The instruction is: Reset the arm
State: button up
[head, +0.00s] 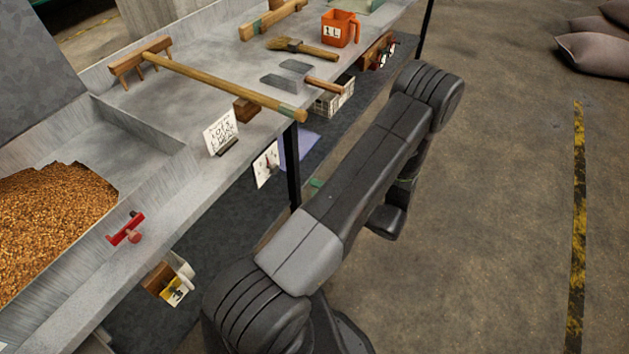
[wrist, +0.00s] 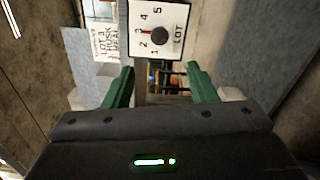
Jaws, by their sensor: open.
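My gripper (wrist: 161,84) is open in the wrist view, with its two green fingers apart and nothing held between them. Beyond the fingertips is a white dial plate (wrist: 170,18) marked LOT, with numbers 1 to 5 and a black knob with a red mark. The plate also shows at the bench front in the head view (head: 262,174). My dark arm stretches along the bench's right side in the head view and hides most of my gripper there.
A lot card (head: 220,131) stands on the bench edge. A wooden rake (head: 210,80), a trowel (head: 290,78), a brush (head: 300,47) and an orange jug (head: 340,28) lie or stand on the bench. A grain bin is at left (head: 103,153). Open floor is at right.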

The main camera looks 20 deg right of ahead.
aim_at(276, 171)
jog(key=x, duration=1.3)
jog(key=shift+w+a, duration=0.25)
jog(key=shift+w, duration=0.05)
jog(key=shift+w+a, duration=0.1)
jog(key=shift+a, duration=0.05)
jog(key=shift+f+n, duration=0.15)
jog(key=shift+n, duration=0.25)
jog(key=shift+n+b, duration=0.5)
jog(key=shift+n, duration=0.3)
jog(key=n+b, duration=0.2)
jog(key=n, duration=0.3)
jog(key=shift+n, duration=0.4)
jog(key=n+b, duration=0.2)
jog(key=n, duration=0.2)
jog(key=shift+n+b, duration=0.7)
jog(key=shift+n, duration=1.1)
